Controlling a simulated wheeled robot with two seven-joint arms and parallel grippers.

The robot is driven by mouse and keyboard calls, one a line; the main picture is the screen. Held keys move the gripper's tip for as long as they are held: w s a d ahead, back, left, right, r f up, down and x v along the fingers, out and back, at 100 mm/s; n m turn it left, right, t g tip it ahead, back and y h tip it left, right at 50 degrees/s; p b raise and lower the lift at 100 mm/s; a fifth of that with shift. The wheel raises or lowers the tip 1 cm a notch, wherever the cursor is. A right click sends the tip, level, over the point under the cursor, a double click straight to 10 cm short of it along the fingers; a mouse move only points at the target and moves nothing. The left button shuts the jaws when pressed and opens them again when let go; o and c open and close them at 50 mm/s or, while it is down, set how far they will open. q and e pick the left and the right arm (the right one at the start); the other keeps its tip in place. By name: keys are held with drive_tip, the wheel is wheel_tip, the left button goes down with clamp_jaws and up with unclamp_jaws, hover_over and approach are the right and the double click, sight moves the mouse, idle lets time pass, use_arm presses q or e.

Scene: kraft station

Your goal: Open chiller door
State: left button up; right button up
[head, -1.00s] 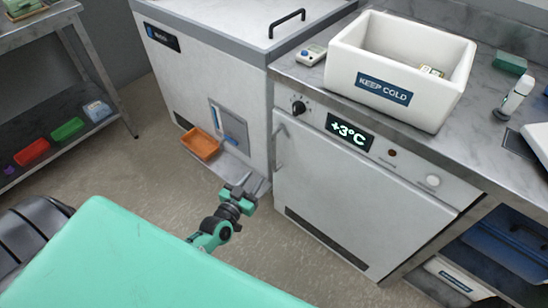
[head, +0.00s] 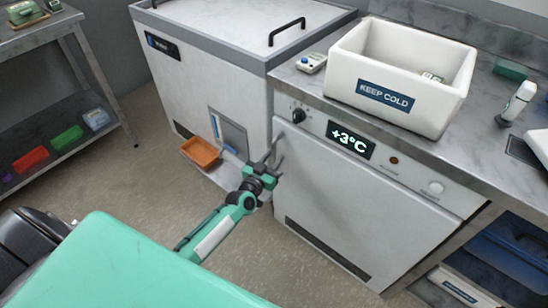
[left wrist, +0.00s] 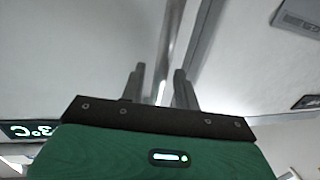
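The chiller is a white cabinet under the counter with a +3°C display. Its door (head: 350,205) looks closed. A vertical bar handle (head: 279,146) runs along the door's left edge. My left gripper (head: 270,163) is at the handle's lower part in the head view. In the left wrist view, the left gripper's two fingers (left wrist: 158,85) are apart, with the handle (left wrist: 170,45) running up between and beyond them. A gap shows around the handle, and I cannot tell whether either finger touches it. My right gripper is not in view.
A white ice bin (head: 245,100) with an orange tray (head: 201,152) stands left of the chiller. A KEEP COLD box (head: 400,85) sits on the counter above. A shelf (head: 60,135) stands far left. The floor before the chiller door is open.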

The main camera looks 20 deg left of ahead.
use_arm(q)
drive_tip(key=shift+w, duration=0.6)
clamp_jaws()
drive_tip(key=shift+s, duration=0.1)
